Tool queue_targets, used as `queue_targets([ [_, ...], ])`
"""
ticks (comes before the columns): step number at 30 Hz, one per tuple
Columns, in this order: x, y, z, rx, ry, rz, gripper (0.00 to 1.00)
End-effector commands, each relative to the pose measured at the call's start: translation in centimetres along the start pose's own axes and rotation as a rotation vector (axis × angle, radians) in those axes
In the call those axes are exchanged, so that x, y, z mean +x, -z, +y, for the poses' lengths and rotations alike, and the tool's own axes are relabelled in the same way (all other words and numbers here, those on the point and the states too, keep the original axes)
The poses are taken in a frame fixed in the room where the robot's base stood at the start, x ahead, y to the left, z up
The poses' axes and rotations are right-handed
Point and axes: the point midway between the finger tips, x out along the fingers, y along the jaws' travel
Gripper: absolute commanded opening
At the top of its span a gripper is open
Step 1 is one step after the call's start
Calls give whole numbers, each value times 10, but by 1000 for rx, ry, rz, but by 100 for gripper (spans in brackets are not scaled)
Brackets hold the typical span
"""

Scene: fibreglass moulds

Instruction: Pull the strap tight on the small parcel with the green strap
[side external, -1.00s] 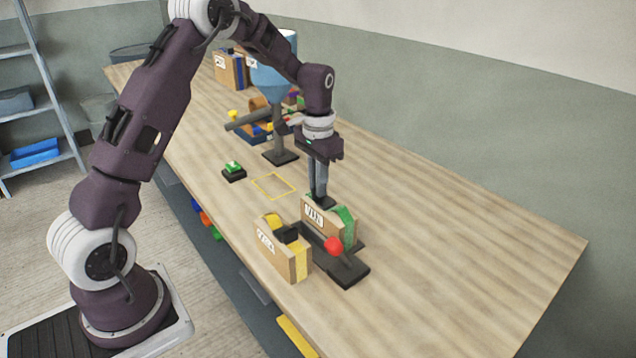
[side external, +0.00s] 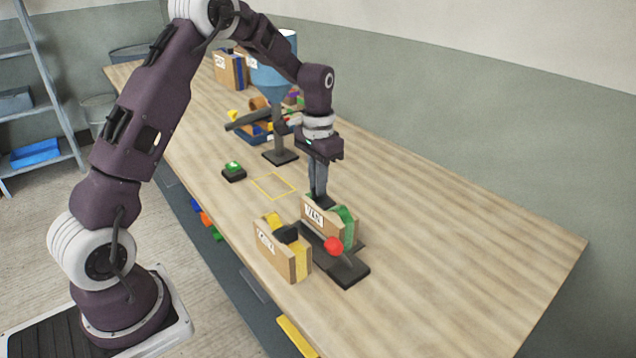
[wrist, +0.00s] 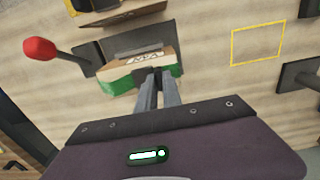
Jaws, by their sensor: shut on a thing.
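The small parcel (side external: 316,217), brown with a white label, stands upright on a dark base at the front of the bench. Its green strap (side external: 347,216) shows at its right side, and green also shows along its lower edge in the wrist view (wrist: 118,86). My gripper (side external: 320,196) points down at the parcel's far upper end, its fingers close together at a dark part there. In the wrist view the fingertips (wrist: 156,74) meet the parcel's edge. The exact point of grip is hidden.
A lever with a red knob (side external: 334,245) stands in front of the green-strapped parcel. A yellow-strapped parcel (side external: 275,250) is close on the left. A yellow outlined square (side external: 273,186) is empty. A green button (side external: 233,167) stands further left. The bench's right side is clear.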

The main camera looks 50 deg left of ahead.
Motion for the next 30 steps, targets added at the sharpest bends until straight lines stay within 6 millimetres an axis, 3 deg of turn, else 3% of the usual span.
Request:
queue_targets([
  [11,-1,1,-2,-1,1,3,0],
  [21,-1,1,-47,-2,2,4,0],
  [28,-1,1,-48,-1,4,5,0],
  [30,-1,1,-48,-1,4,4,20],
])
